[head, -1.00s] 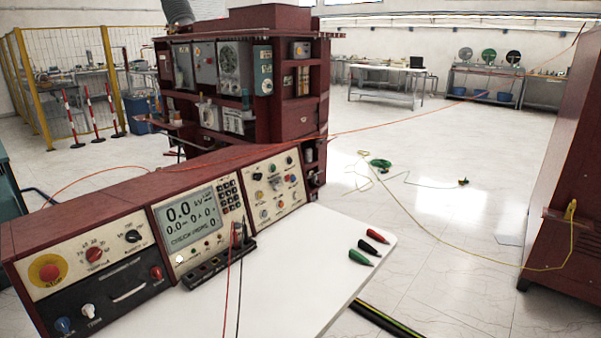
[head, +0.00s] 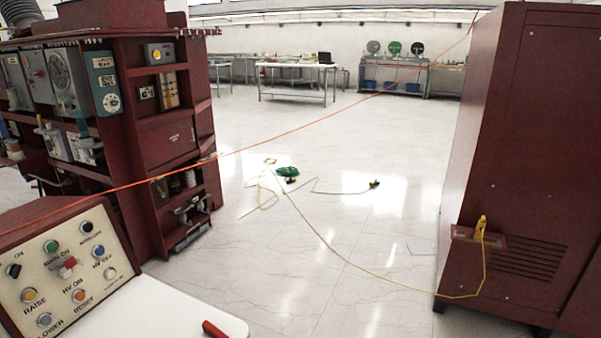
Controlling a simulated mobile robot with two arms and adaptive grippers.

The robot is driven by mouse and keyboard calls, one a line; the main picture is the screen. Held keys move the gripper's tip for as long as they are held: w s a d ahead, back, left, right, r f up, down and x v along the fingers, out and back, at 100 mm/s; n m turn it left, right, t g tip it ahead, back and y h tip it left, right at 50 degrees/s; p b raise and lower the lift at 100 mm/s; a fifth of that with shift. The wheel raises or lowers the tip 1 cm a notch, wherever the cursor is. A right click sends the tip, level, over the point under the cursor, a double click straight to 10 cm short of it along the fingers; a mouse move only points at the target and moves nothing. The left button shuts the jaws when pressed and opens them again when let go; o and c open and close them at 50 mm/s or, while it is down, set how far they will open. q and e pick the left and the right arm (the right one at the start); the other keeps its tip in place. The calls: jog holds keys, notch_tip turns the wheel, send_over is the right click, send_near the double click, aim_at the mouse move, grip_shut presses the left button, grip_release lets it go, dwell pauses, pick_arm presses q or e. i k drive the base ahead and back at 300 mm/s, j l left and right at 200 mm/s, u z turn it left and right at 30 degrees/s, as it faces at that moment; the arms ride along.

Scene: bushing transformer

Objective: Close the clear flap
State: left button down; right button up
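I cannot make out the clear flap for certain. The slanted control panel (head: 20,268) at the lower left carries several coloured round buttons. A small red-and-pale part (head: 67,266) sits among the buttons near the panel's middle; it is too small to tell whether it has a clear cover. Neither of my grippers is in view.
A white table (head: 160,312) holds the panel, with a red-handled piece (head: 212,329) at its edge. A dark red equipment rack (head: 165,130) stands behind. A tall red cabinet (head: 530,130) stands right. Cables, including a green coil (head: 287,172), cross the open floor.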

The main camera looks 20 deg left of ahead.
aim_at(70, 262)
jog(key=i+u, duration=0.4)
jog(key=i+l+u, duration=0.25)
jog(key=i+u, duration=0.15)
jog(key=i, duration=0.15)
